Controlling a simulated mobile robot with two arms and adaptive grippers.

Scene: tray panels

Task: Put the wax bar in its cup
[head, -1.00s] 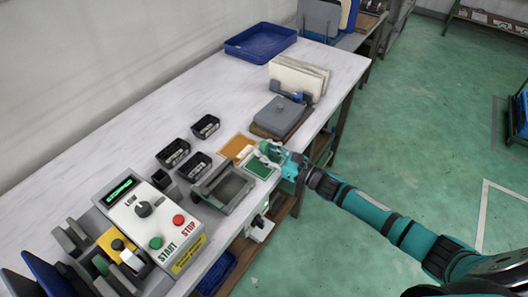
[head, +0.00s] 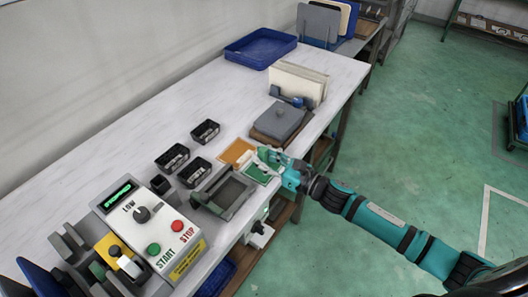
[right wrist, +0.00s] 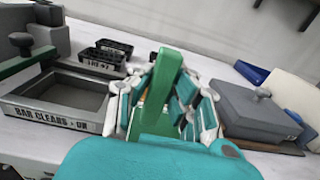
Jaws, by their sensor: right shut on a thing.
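My right gripper (head: 270,158) is shut on a green bar (right wrist: 163,85), which stands up between its fingers in the right wrist view. I take this bar for the wax bar. In the head view the gripper is over or just beside the green panel (head: 258,174) near the table's front edge; the fingers hide most of the bar there. Several black cups stand to the left: a far one (head: 206,131), a middle one (head: 172,158), a near one (head: 194,171) and a small square one (head: 162,182). I cannot tell which is the bar's cup. My left gripper is not in view.
A grey framed tray (head: 225,194) lies left of the gripper; its front label shows in the right wrist view (right wrist: 50,117). A grey lidded block (head: 278,121) stands to the right. An orange panel (head: 236,151) and a control box (head: 152,228) are nearby.

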